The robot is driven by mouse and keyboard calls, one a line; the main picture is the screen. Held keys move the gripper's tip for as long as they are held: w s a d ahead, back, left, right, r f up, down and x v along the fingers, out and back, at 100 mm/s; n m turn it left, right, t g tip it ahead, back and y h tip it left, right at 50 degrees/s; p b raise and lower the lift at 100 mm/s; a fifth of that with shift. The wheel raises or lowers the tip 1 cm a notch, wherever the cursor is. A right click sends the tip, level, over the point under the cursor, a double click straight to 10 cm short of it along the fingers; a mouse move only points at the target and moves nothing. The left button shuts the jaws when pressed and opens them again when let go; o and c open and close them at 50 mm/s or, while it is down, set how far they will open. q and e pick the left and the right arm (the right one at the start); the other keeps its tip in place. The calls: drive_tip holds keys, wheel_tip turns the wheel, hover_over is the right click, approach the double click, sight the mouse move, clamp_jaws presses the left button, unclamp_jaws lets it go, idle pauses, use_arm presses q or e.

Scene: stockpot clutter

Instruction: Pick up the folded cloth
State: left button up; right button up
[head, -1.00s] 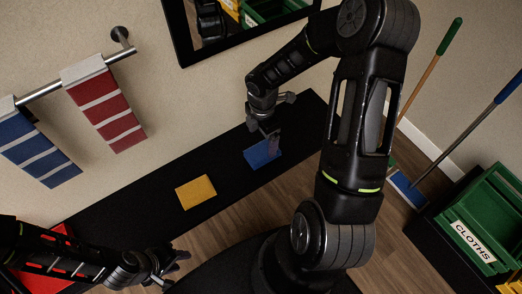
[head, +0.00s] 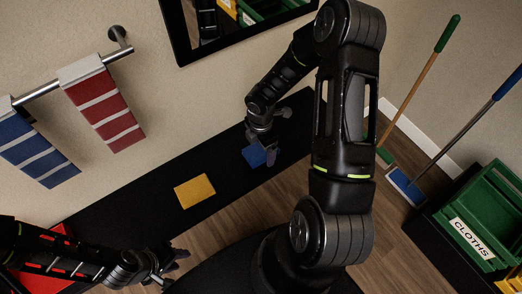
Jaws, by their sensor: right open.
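A blue folded cloth (head: 253,156) lies on the black counter in the head view, partly covered by my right gripper. A yellow folded cloth (head: 195,191) lies flat on the same counter, to the left and nearer. My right gripper (head: 270,150) is open, pointing down at the right part of the blue cloth. I cannot tell whether its fingers touch the cloth. My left gripper (head: 170,268) is at the lower left, its fingers apart and empty, away from both cloths.
The black counter (head: 130,215) runs along the wall. A red bin (head: 25,281) is at lower left. Striped towels (head: 103,105) hang on a rail (head: 65,82). At right are a green crate (head: 490,222) labelled CLOTHS and two long-handled brushes (head: 420,95).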

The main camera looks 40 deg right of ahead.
sight(261, 149)
drive_tip(key=shift+f, duration=0.3)
idle(0.4)
drive_tip(key=c, duration=1.5)
drive_tip(key=shift+o, duration=0.2)
drive_tip(key=shift+r, duration=0.15)
wheel_tip(261, 149, up, 10)
drive_tip(key=shift+f, duration=0.1)
